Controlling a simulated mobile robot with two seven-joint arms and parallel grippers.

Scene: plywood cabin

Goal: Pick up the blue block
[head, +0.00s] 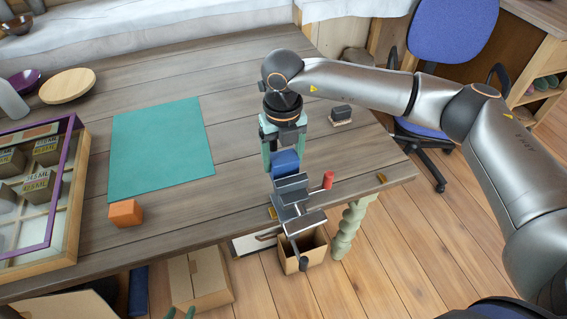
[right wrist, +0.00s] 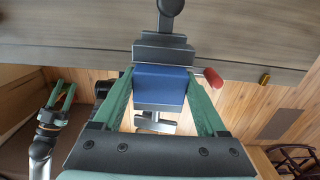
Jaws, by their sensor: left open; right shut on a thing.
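The blue block (head: 285,162) is between the green fingers of my right gripper (head: 284,158), which is shut on it. In the right wrist view the blue block (right wrist: 161,86) sits between both fingers, right against the grey vise (right wrist: 163,50). The vise (head: 292,190) is fixed at the table's front edge; I cannot tell whether its jaws touch the block. My left gripper (right wrist: 62,97) is open and empty, low and away from the block in the right wrist view; only its tips show at the bottom of the head view.
A teal mat (head: 160,145) and an orange block (head: 126,213) lie on the table (head: 235,112). A purple-framed case (head: 72,190) stands at the left. A red-handled item (head: 328,180) is beside the vise. Open boxes (head: 302,250) are on the floor below.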

